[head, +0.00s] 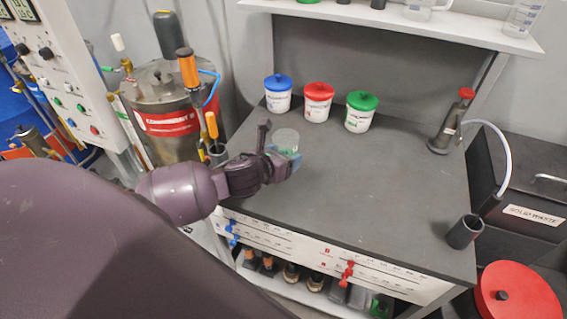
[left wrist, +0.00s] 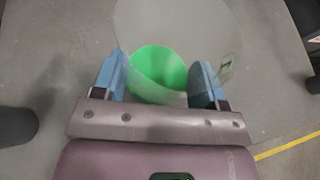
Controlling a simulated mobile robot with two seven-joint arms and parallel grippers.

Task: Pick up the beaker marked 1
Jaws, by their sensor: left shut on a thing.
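A clear beaker (head: 286,138) with green contents is in the grip of my left gripper (head: 284,160), over the left part of the dark bench top in the head view. In the left wrist view the beaker (left wrist: 160,70) sits between the two blue fingers of the left gripper (left wrist: 160,85), which are shut on it. A small green mark shows on its wall, but I cannot read it. The fingers hide part of its sides. I cannot tell its exact height above the bench. My right gripper is not in view.
Blue-lidded (head: 278,93), red-lidded (head: 318,103) and green-lidded (head: 360,112) tubs stand at the bench's back. A dark flask with a red cap (head: 452,120) and a black cup (head: 464,232) are at the right. The bench top (head: 370,190) is clear in the middle.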

